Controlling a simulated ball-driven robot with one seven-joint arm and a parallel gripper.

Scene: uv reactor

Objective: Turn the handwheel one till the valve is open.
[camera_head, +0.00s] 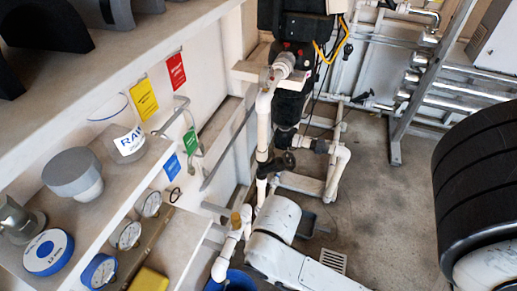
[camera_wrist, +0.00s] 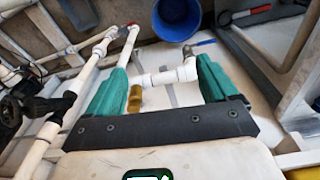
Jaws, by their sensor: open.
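A small black handwheel (camera_head: 288,160) sits on the white vertical pipe (camera_head: 263,130) in the middle of the head view. Another black wheel-like part (camera_head: 364,97) shows farther back on the right. No label tells which is handwheel one. In the wrist view a black wheel (camera_wrist: 10,112) is cut by the left edge, beside white pipes. My gripper (camera_wrist: 162,66) has two green fingers spread wide, with nothing gripped. A white pipe elbow (camera_wrist: 170,76) and a brass-coloured part (camera_wrist: 135,98) show between or below the fingers. In the head view the fingers are not visible.
A blue bucket (camera_wrist: 177,18) stands beyond the fingers. Shelves (camera_head: 125,225) with gauges (camera_head: 125,235) and jars fill the left of the head view. Concrete floor (camera_head: 385,200) is open between.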

